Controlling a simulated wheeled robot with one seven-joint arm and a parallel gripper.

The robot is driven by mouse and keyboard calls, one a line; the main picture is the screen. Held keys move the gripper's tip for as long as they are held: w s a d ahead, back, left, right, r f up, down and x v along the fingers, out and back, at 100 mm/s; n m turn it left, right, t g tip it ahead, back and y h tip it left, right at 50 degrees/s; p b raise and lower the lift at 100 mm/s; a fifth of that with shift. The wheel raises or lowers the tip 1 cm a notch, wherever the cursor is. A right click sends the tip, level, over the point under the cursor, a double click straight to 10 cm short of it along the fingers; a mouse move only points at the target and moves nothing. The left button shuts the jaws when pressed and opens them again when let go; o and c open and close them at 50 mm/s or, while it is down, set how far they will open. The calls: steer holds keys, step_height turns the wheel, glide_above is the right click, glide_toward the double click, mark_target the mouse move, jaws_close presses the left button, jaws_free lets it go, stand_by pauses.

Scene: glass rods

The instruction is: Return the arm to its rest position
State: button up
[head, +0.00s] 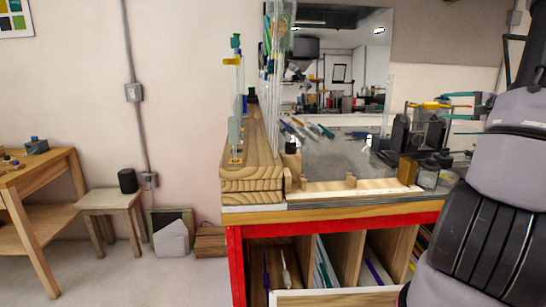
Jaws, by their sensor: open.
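My arm (490,200) fills the right edge of the head view, with its grey and black links running from the bottom right corner up past the bench. My gripper is not in the picture, so its jaws and anything near them cannot be seen. The arm covers the right end of the workbench (340,214) from this view. No glass rod is seen in contact with the visible links.
A wooden rack (252,150) with upright glass rods (277,50) stands on the bench's left end. Tools and jars (430,165) crowd the bench beside my arm. Open compartments (345,255) are below.

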steer(key=s+a+r+n+g+y, duration=0.1)
steer(key=s+a+r+n+g, duration=0.15)
steer(key=a, duration=0.55)
steer(key=s+a+r+n+g+y, duration=0.1)
steer(key=s+a+g, duration=0.15)
steer(key=a, duration=0.65)
steer(key=s+a+r+n+g, duration=0.1)
steer(key=s+a+n+g, duration=0.15)
steer(key=a, duration=0.55)
steer(key=s+a+n+h, duration=0.2)
steer(key=s+a, duration=0.2)
steer(key=s, duration=0.6)
steer(key=s+a+n+h, duration=0.2)
steer(key=s+a, duration=0.3)
steer(key=s, duration=0.5)
steer(key=shift+r+g+h, duration=0.2)
steer(key=shift+g+h, duration=0.15)
steer(key=shift+h, duration=0.45)
